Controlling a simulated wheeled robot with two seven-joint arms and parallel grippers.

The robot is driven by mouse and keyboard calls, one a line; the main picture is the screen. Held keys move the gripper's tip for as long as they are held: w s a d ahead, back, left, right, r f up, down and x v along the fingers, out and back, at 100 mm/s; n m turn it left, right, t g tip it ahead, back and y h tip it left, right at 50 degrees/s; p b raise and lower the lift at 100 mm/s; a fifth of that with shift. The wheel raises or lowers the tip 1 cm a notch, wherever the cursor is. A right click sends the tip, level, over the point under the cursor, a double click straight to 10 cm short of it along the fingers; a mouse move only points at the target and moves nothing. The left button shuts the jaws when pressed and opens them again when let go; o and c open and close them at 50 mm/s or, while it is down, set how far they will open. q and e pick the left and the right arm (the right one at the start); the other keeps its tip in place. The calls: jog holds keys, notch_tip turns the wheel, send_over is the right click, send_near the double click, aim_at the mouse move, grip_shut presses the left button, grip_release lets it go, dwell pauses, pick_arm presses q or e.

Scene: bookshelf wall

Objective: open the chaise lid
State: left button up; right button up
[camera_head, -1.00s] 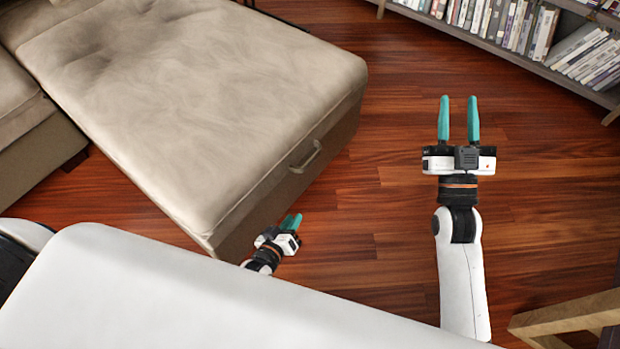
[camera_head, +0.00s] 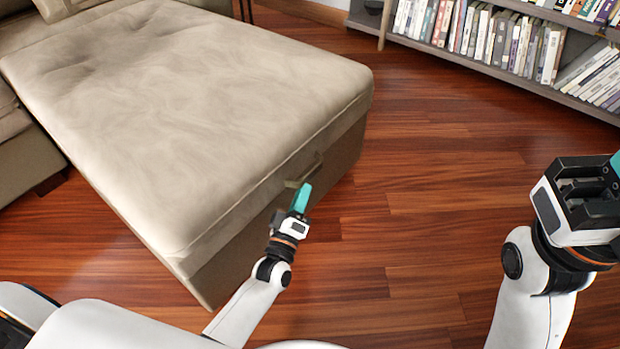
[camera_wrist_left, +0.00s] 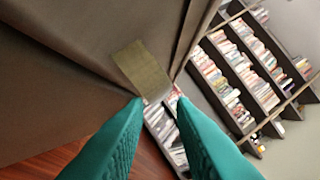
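The beige chaise lid (camera_head: 190,90) lies flat and closed on the chaise base (camera_head: 238,255). A handle strap (camera_head: 303,172) sits on the lid's front edge; it also shows in the left wrist view (camera_wrist_left: 143,70). My left gripper (camera_head: 302,194) is at the chaise front, just by the handle. In the left wrist view its teal fingers (camera_wrist_left: 159,99) are spread, with the handle just beyond the tips and nothing clearly between them. My right gripper (camera_head: 614,168) is at the right edge; its fingers are mostly cut off.
A bookshelf (camera_head: 480,45) full of books stands at the back right. The wooden floor (camera_head: 430,190) between chaise and bookshelf is clear. The rest of the sofa (camera_head: 22,150) adjoins the chaise on the left.

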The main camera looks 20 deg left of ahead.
aim_at(310, 172)
pick_arm(q)
jog(key=b+x, duration=0.2)
jog(key=x, duration=0.4)
jog(key=shift+w, duration=0.25)
jog(key=shift+r, duration=0.1)
grip_shut()
